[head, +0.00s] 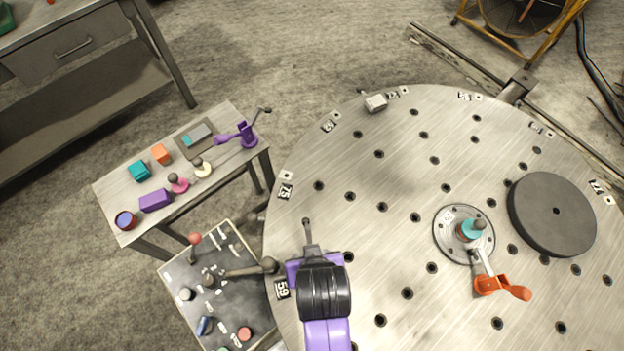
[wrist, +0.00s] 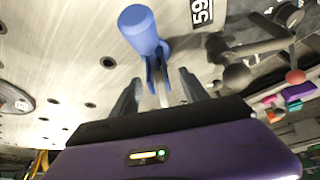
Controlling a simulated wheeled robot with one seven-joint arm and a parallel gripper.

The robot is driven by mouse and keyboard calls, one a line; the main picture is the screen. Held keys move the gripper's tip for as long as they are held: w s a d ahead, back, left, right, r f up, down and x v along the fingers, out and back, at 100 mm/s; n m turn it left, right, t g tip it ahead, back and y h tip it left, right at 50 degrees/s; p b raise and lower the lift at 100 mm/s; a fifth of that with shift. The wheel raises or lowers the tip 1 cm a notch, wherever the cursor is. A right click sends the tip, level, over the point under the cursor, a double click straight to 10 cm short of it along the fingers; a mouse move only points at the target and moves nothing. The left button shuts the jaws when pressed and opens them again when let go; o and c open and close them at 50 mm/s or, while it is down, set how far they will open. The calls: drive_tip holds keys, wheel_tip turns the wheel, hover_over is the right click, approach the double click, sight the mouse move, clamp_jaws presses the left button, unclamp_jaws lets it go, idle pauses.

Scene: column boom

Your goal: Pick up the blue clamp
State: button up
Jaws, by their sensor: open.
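The blue clamp (wrist: 145,32) shows in the wrist view, with a thick rounded blue body at the top and thin forked parts pointing toward my gripper. My gripper (wrist: 160,95) is open, with one grey finger on each side of the clamp's forked end. I cannot tell whether the fingers touch it. In the head view my purple and black gripper (head: 320,280) is over the left edge of the round metal table (head: 350,150) near the 59 label, and it hides the clamp there.
An orange clamp (head: 490,287) sits beside a round fixture (head: 448,240) on the table. A dark disc (head: 553,215) lies at the right. A dark tray (head: 180,270) with knobs and a side table (head: 115,190) with coloured blocks stand at the left.

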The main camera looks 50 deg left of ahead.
drive_tip(key=shift+x, duration=1.85)
drive_tip(key=shift+c, duration=0.4)
clamp_jaws()
